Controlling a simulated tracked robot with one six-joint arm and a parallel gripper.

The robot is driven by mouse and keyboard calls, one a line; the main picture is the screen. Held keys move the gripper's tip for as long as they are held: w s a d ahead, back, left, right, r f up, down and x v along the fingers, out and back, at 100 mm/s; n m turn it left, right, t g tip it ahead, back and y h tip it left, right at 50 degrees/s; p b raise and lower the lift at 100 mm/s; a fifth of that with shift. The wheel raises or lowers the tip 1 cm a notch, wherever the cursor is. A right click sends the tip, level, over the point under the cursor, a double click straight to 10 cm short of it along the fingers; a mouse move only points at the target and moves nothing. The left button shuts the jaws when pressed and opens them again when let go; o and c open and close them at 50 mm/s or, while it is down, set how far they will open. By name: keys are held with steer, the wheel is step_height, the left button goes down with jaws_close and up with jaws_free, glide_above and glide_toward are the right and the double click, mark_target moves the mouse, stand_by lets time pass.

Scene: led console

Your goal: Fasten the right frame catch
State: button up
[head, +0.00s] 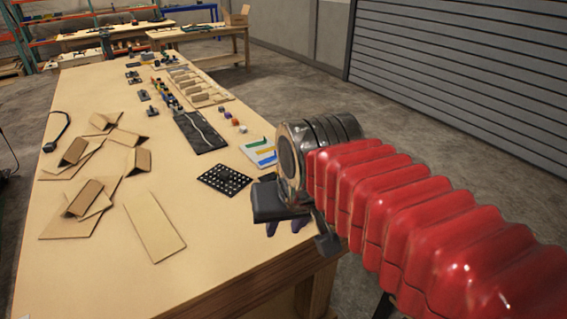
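I cannot make out a frame catch or an LED console for certain in the head view. My gripper (285,227) hangs over the near right edge of the long wooden table (240,245), at the end of my red-sleeved arm. Two small dark tips show below its dark body. The body and the angle hide most of the fingers, so I cannot tell whether they are apart or hold anything. A black plate with pale dots (224,180) lies on the table just left of and beyond the gripper.
A white board with coloured strips (262,151) and a black panel with a pale line (200,131) lie farther back. Cardboard-coloured pieces (75,151) cover the left side. A flat tan board (153,227) lies nearer. Small parts fill the far end.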

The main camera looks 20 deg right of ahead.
steer(key=w+d+r+m+g, duration=0.1)
steer(key=w+d+r+m, duration=0.25)
steer(key=w, duration=0.65)
steer(key=w+d+r+m+g, duration=0.1)
steer(key=w+d+r+m, duration=0.3)
steer(key=w, duration=0.6)
steer(key=w+d+f+m+g, duration=0.1)
steer(key=w+d+f+m, duration=0.2)
steer(key=w, duration=0.4)
steer(key=w+d+f+m+g, duration=0.2)
steer(key=w+f+m, duration=0.1)
steer(key=w, duration=0.5)
steer(key=shift+d+f, duration=0.15)
steer(key=shift+d, duration=0.25)
steer(key=shift+f+m, duration=0.15)
steer(key=shift+m, duration=0.1)
steer(key=shift+f, duration=6.75)
jaws_close()
